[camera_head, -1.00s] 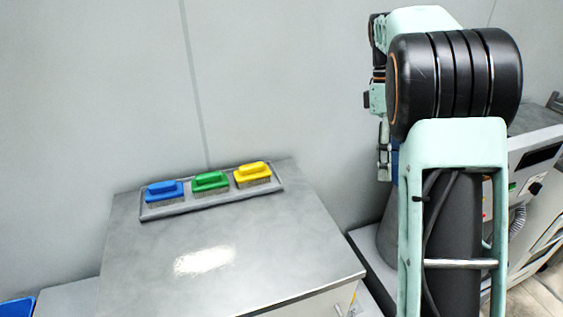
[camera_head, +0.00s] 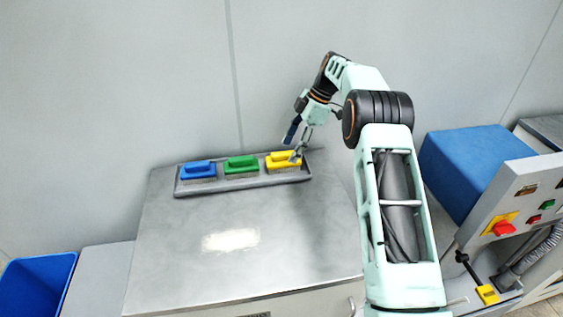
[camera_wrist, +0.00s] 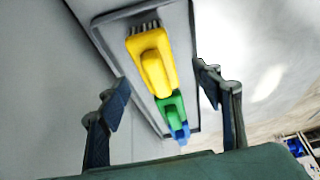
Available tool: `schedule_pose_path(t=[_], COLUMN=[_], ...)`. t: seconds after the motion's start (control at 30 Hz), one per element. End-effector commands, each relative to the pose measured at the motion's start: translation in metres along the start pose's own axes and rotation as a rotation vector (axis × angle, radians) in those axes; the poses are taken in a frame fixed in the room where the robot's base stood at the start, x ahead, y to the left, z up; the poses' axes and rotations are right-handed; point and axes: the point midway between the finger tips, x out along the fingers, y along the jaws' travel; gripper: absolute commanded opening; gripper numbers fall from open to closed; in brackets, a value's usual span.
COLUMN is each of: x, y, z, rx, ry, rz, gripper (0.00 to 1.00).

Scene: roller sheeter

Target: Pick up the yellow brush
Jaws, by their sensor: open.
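The yellow brush (camera_head: 281,161) lies at the right end of a grey tray (camera_head: 243,184) on a metal cabinet. In the wrist view the yellow brush (camera_wrist: 152,62) shows between the two finger lines, handle towards the camera. My gripper (camera_head: 297,147) is open and empty, at the right end of the tray beside the yellow brush. In the wrist view its fingers (camera_wrist: 162,92) stand wide apart on either side of the row of brushes. I cannot tell whether a finger touches the yellow brush.
A green brush (camera_head: 241,165) and a blue brush (camera_head: 198,170) lie left of the yellow one in the same tray. The wall (camera_head: 300,40) is close behind. The cabinet top (camera_head: 280,225) in front is clear. A control panel (camera_head: 505,222) stands at the right, a blue bin (camera_head: 38,285) at the lower left.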

Motion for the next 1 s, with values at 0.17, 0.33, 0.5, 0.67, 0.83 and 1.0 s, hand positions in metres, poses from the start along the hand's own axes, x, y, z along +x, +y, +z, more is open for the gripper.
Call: schedule_pose_path(t=[0.17,0.33,0.5,0.67,0.83,1.0], x=[0.013,0.037,0.056,0.059,0.058,0.058], y=[0.001,0.005,0.005,0.005,0.005,0.005], z=[-0.001,-0.004,-0.003,-0.002,-0.002,-0.002], rx=[0.001,0.001,0.002,0.002,0.001,0.001], ry=[0.0,-0.001,-0.001,-0.001,-0.001,-0.001], rz=[-0.002,-0.003,-0.003,0.0,0.0,0.0], gripper=[0.6,0.6,0.6,0.6,0.52,0.33])
